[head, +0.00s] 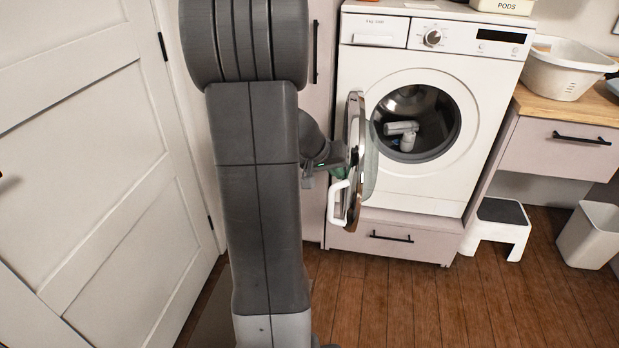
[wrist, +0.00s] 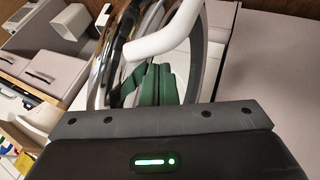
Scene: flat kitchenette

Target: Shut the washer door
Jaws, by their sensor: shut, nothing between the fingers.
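The white washer (head: 436,109) stands in the middle right of the head view. Its round door (head: 356,165) is swung wide open at the left of the drum opening and shows nearly edge-on, with a white handle (head: 340,205) low on its near side. My gripper (head: 339,173) is at the left of the door, by its outer side and just above the handle. In the wrist view, the green fingers (wrist: 155,85) are together and empty, close to the door's rim (wrist: 195,65), with the handle (wrist: 165,38) crossing above them. I cannot tell whether they touch the door.
A drawer (head: 390,238) sits below the washer. A step stool (head: 497,228) and a bin (head: 590,235) stand to the right, under a counter with a white basket (head: 563,68). A white room door (head: 90,150) is at the left. The wooden floor (head: 440,300) in front is clear.

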